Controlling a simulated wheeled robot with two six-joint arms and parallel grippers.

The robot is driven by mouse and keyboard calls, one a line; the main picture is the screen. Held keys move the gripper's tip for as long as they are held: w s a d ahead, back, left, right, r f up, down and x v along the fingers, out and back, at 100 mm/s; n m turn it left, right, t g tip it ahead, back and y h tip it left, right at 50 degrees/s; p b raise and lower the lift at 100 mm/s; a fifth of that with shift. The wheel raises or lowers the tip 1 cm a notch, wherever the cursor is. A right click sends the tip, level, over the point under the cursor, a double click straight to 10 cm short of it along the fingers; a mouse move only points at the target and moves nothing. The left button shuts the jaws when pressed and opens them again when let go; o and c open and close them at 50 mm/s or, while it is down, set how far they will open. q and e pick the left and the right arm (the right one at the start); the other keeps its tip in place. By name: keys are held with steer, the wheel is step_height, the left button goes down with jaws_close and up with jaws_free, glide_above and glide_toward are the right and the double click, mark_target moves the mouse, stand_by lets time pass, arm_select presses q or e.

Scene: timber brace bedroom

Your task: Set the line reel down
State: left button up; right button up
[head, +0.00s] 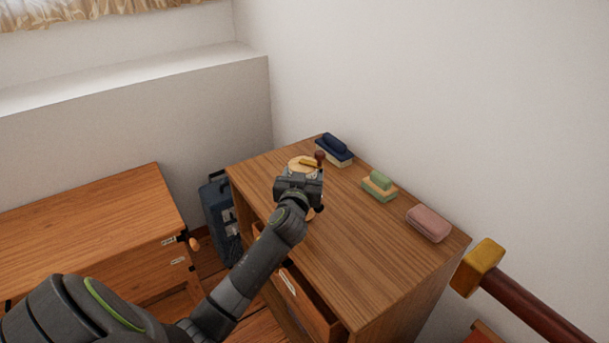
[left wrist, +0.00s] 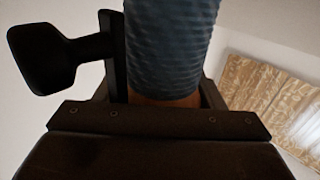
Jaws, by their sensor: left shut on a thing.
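The line reel (head: 301,161) has a pale wooden end disc with a small dark red knob. My left gripper (head: 300,178) is shut on it, over the far left part of the brown wooden cabinet top (head: 330,241). In the left wrist view the reel's blue wound line (left wrist: 168,45) stands between the jaws, with a brown-orange end below. My gripper hides much of the reel in the head view, so I cannot tell whether it touches the cabinet top. My right gripper is not in view.
A navy brush-like block (head: 334,150), a green and cream one (head: 379,186) and a pink case (head: 428,223) line the cabinet's wall side. The cabinet's drawer (head: 310,303) is partly open. A blue-grey case (head: 219,213) stands left of it. A yellow-ended dark rod (head: 520,307) is at right.

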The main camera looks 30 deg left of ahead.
arm_select(q)
steer(key=shift+f, duration=0.25)
steer(key=o, duration=1.2)
steer(key=v, duration=1.2)
